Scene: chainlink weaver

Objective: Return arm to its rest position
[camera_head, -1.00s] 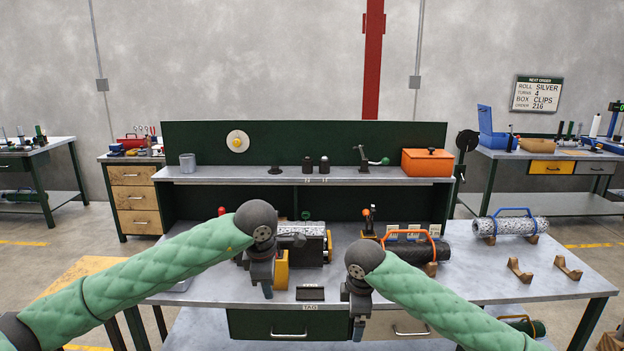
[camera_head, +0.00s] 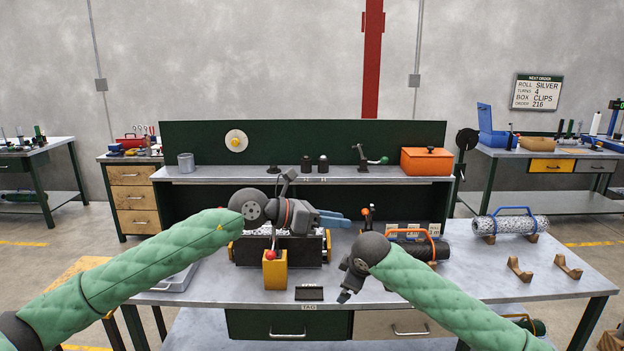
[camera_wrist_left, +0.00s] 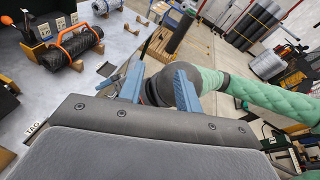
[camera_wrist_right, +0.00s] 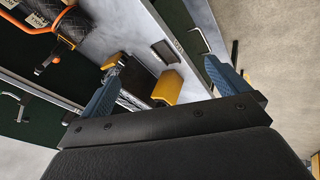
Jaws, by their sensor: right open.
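My left gripper (camera_head: 345,219) is raised above the bench and points right, its blue fingers in front of the machine's right end. In the left wrist view (camera_wrist_left: 158,78) its fingers stand apart, and the dark joint of my right arm shows behind the gap. My right gripper (camera_head: 345,296) hangs low at the bench's front edge, angled down and left. Its fingers are wide apart and empty in the right wrist view (camera_wrist_right: 165,78). The machine with a silver mesh roll (camera_head: 258,244) is partly hidden by my left gripper. A yellow box with a red-knobbed lever (camera_head: 275,272) stands before it.
A dark roll with an orange handle (camera_head: 412,248) lies behind my right arm. A silver roll with a blue handle (camera_head: 512,225) rests at the right, near empty wooden cradles (camera_head: 519,269). A shelf (camera_head: 330,178) with an orange box (camera_head: 427,162) spans the back. The bench is clear around the cradles.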

